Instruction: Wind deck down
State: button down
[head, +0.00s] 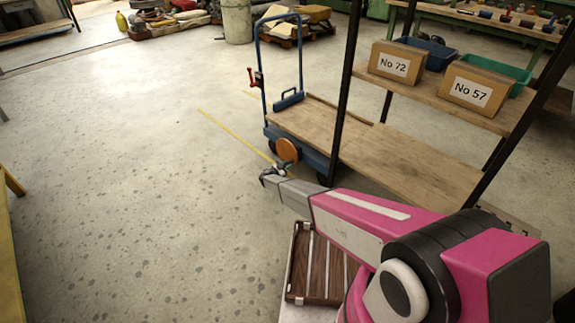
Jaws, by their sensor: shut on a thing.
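A trolley with a blue frame (301,60) stands ahead, with a wooden deck (315,121) low over its blue base. An orange disc, which looks like a handwheel (288,149), sits on the near side of the base. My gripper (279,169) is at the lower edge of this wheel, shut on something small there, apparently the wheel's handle. The jaws hide most of what they hold.
A rack right of the trolley has a lower wooden shelf (425,175) and boxes marked No 72 (395,66) and No 57 (471,91) above. The floor (130,170) at left is open.

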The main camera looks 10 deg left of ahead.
jog(key=shift+w+a+f+m, duration=0.15)
jog(key=shift+a+f+m, duration=0.2)
jog(key=shift+m, duration=0.45)
jog(key=shift+w+a+f+m, duration=0.2)
jog(key=shift+f+m, duration=0.3)
jog(key=shift+m, duration=0.3)
jog(key=shift+w+a+f+m, duration=0.15)
jog(key=shift+a+f+m, duration=0.2)
jog(key=shift+m, duration=0.45)
jog(key=shift+d, duration=0.1)
jog(key=c, duration=1)
grip_release()
jog(key=shift+o, duration=0.2)
jog(key=v, duration=1)
jog(key=shift+s+a, duration=0.3)
